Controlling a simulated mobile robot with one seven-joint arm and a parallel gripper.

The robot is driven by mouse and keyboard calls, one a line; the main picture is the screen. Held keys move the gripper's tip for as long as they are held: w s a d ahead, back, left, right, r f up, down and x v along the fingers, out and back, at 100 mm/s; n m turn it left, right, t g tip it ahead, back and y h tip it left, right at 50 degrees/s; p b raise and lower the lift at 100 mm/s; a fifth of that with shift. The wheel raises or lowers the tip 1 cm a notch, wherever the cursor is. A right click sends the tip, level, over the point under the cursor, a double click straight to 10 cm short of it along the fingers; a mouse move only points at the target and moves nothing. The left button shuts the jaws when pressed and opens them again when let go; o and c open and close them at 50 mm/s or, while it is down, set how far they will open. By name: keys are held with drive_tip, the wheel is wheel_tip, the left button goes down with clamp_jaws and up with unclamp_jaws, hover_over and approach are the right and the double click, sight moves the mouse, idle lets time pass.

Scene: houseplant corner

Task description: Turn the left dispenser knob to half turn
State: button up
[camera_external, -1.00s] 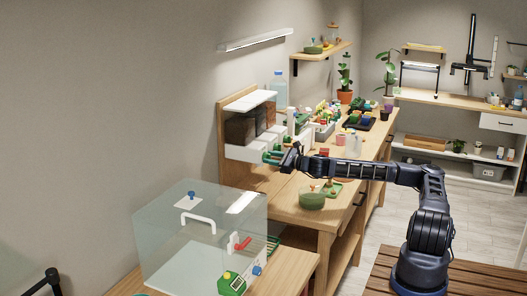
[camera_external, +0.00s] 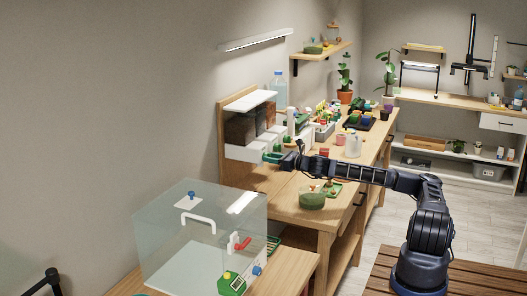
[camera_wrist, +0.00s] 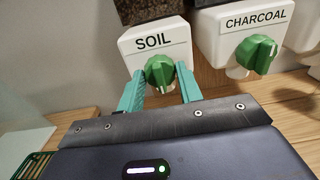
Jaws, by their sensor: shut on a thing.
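The left dispenser knob (camera_wrist: 160,73) is green and sits on the front of the white dispenser labelled SOIL (camera_wrist: 137,46). In the wrist view my gripper (camera_wrist: 161,76) has its teal fingers on either side of this knob, shut on it. The knob's pointer ridge looks near upright, a little tilted. In the external view my gripper (camera_external: 275,157) is at the front of the dispenser row (camera_external: 243,153), and the knob is hidden there.
A second dispenser labelled CHARCOAL (camera_wrist: 240,22) with its own green knob (camera_wrist: 256,54) stands close on the right. A clear box (camera_external: 195,235) with a white handle stands in front on the left. A green bowl (camera_external: 312,201) sits on the wooden bench below my arm.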

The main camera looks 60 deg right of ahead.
drive_tip(key=o, duration=1)
drive_tip(key=s, duration=1)
drive_tip(key=shift+s, duration=0.4)
